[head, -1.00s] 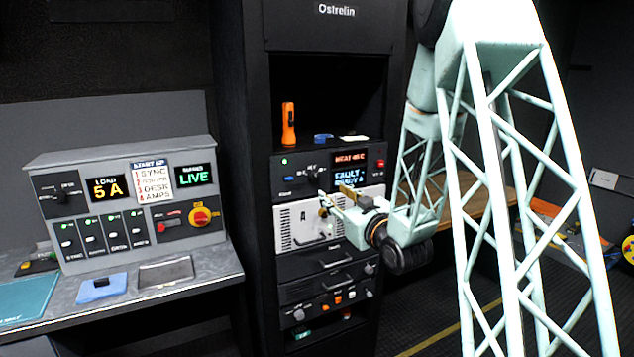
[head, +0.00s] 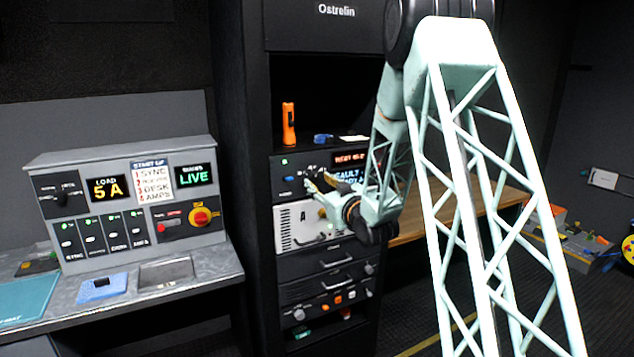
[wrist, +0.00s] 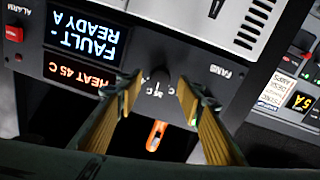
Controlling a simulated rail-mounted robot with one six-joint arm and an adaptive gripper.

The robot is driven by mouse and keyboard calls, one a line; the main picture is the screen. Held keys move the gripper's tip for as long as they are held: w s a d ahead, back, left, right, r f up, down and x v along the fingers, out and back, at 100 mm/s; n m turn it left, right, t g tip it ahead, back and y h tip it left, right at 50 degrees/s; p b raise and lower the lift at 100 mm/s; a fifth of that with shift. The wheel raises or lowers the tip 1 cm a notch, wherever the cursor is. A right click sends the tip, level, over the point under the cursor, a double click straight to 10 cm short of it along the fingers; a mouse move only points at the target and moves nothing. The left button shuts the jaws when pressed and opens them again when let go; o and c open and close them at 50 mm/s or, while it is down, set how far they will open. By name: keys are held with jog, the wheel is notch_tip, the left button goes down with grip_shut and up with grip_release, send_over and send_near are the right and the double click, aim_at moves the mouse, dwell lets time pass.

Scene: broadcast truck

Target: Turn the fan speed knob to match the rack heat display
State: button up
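The fan speed knob (wrist: 157,76) is a dark round knob on the dark rack panel, with small letters around it and FANS printed beside it. In the wrist view it sits between my two finger ends. My gripper (wrist: 159,90) is open, its tan-padded fingers on either side of the knob with gaps visible. I cannot tell whether the fingers reach around it. The rack heat display (wrist: 93,77) reads HEAT 45 C in orange, also visible in the head view (head: 349,158). In the head view my gripper (head: 318,184) is at the panel and largely hides the knob.
A FAULT - READY A display (wrist: 76,34) and red alarm button (wrist: 14,33) share the panel. An orange torch (head: 288,124) stands on the shelf above. A white unit with a handle (head: 295,228) is below. A control desk (head: 130,205) stands left.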

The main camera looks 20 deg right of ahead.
aim_at(314, 178)
jog(key=shift+w+a, duration=0.1)
jog(key=shift+w, duration=1)
jog(key=c, duration=0.8)
